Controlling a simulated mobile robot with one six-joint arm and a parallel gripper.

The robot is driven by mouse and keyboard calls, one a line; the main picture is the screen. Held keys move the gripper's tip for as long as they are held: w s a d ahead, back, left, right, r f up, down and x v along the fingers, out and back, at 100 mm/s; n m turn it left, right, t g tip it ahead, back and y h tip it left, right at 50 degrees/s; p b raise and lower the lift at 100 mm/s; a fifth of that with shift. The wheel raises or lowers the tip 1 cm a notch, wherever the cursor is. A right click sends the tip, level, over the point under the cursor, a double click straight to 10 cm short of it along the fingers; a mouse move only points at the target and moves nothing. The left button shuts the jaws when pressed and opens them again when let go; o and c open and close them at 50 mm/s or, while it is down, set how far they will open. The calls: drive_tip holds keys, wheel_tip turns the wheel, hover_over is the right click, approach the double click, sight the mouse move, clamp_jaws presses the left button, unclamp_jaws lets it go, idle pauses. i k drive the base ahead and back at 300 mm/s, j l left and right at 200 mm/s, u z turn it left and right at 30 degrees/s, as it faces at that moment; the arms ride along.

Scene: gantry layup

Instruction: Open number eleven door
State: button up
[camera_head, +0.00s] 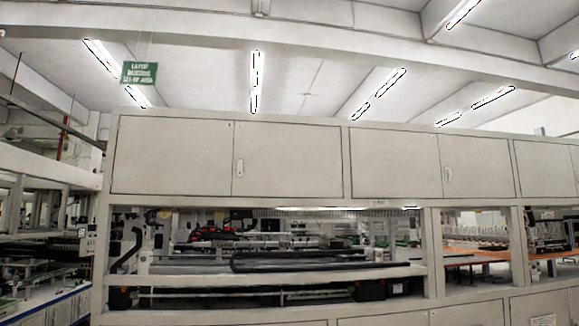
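A long beige machine housing (340,202) fills the middle and right of the head view. Its upper row has closed flat doors: a far-left door (172,155), one beside it (290,160), then two more (395,163) (478,166) and a partly cut-off one (552,168) at the right edge. Small handles (240,168) (448,174) sit near the seams of the door pairs. Lower panels (470,316) show at the bottom edge, cut off by the frame. I can read no number on any door, so I cannot tell which is number eleven. My gripper is not in view.
Below the upper doors, the housing is open, showing dark rollers and rails (300,265) inside. Other machinery (40,250) stands at the left. A green sign (139,73) hangs from the ceiling. The floor is not visible.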

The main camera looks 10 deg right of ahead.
sight(279, 160)
drive_tip(key=i+j+u, duration=0.1)
drive_tip(key=i+u, duration=0.35)
drive_tip(key=i, duration=1)
